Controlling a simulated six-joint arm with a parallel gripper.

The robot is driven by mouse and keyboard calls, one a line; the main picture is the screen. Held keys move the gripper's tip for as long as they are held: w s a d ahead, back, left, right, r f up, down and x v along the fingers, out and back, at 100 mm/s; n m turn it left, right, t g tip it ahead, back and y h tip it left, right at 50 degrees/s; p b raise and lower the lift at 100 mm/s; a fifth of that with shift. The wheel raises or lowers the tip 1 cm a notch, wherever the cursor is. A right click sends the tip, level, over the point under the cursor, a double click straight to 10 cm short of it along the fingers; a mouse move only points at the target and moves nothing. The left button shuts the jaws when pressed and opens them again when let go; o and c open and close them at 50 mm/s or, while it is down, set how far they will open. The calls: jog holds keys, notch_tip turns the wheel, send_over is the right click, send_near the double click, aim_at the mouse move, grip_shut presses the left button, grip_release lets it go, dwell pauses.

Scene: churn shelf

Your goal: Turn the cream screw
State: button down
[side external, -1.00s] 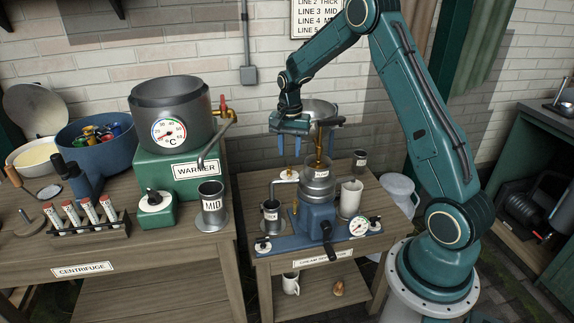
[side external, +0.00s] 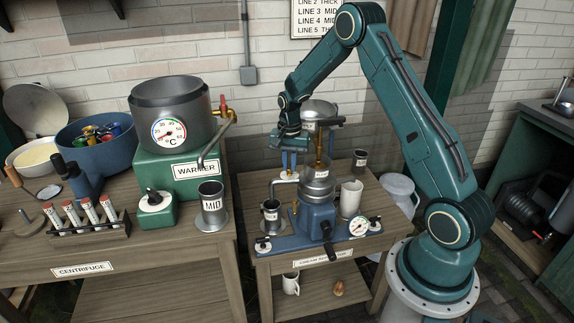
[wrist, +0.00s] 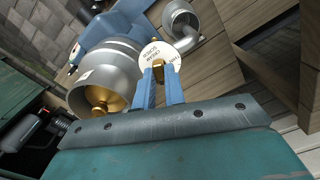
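The cream screw (wrist: 158,70) is a small brass head on a round white lettered dial (wrist: 161,52), beside the grey separator bowl (wrist: 100,82). My gripper (wrist: 159,78) has its blue fingers drawn close together, one on each side of the brass head, and looks shut on it. In the side view my gripper (side external: 289,174) points straight down at the dial, left of the separator's bowl (side external: 318,184). The fingers hide the screw head there.
A brass post (side external: 319,150) and a metal supply bowl (side external: 319,112) stand close behind and right of my gripper. The warmer (side external: 175,165) is to the left.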

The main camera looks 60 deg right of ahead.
aim_at(290, 167)
jog(key=shift+m, duration=2.6)
jog(key=c, duration=1.5)
grip_release()
jog(key=shift+o, duration=0.2)
jog(key=shift+r, duration=0.1)
notch_tip(290, 167, up, 14)
